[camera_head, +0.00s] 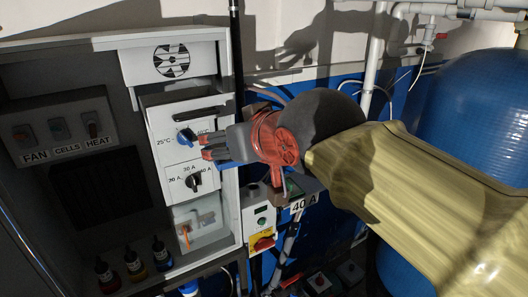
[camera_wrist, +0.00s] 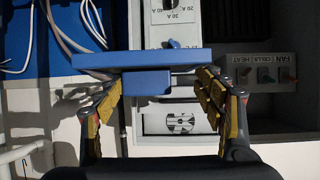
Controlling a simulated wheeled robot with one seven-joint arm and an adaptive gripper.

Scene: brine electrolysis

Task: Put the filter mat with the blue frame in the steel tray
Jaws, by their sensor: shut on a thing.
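A flat blue piece (camera_wrist: 148,58), which I take for the blue-framed filter mat, shows edge-on in the wrist view, with a blue block (camera_wrist: 146,83) on its near side. My gripper (camera_wrist: 160,82) is shut on it, with yellow-padded fingers at either side. The mat surface itself is hidden. In the head view my gripper (camera_head: 208,147) points left at the cabinet, in front of the dials. A small blue patch (camera_head: 230,162) beside the fingers may be part of the held piece. I cannot make out the steel tray in either view.
A white control panel (camera_head: 155,112) has a blue dial knob (camera_head: 184,137) close to my fingertips. A switch box (camera_head: 62,130) is at left, with several small bottles (camera_head: 134,262) below. A large blue tank (camera_head: 475,120) and pipes stand at right.

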